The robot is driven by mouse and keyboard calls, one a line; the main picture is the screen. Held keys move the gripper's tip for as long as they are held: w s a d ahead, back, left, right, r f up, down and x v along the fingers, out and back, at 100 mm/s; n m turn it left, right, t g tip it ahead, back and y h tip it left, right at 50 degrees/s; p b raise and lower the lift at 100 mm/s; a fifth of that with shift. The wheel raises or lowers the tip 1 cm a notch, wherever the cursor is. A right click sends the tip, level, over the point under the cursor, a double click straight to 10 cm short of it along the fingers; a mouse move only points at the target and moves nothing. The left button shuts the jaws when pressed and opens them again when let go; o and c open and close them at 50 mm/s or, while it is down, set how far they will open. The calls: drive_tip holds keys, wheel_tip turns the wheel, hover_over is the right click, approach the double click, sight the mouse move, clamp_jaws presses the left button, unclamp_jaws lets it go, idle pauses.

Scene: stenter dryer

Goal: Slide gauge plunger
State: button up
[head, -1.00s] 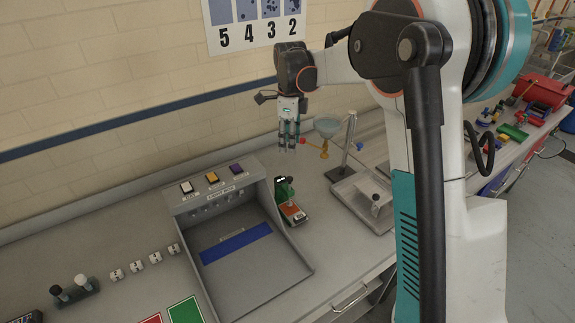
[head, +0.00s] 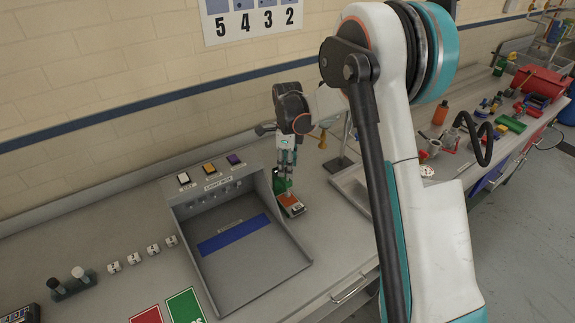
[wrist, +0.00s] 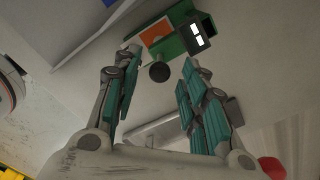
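The gauge is a small green stand with an orange plate (head: 290,203), on the bench just right of the grey light box. In the wrist view its green body (wrist: 168,46) shows with a white-lit display (wrist: 198,35). A dark round knob (wrist: 159,72), which looks like the plunger, sticks out from the body. My gripper (head: 286,172) points down over the gauge and hides part of it in the head view. In the wrist view my gripper (wrist: 160,62) is open, its teal-padded fingers apart on either side of the knob. I cannot tell whether either finger touches it.
The grey light box (head: 240,275) with several buttons stands close on the left. A metal tray (head: 350,185) lies to the right, partly behind my arm. The wall is close behind. Bare bench lies in front of the gauge.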

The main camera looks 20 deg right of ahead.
clamp_jaws()
drive_tip(key=shift+f+b, duration=0.9)
drive_tip(key=shift+f, duration=0.25)
drive_tip(key=shift+r, duration=0.1)
unclamp_jaws()
drive_tip(key=shift+r, duration=0.1)
wheel_tip(320, 180, up, 12)
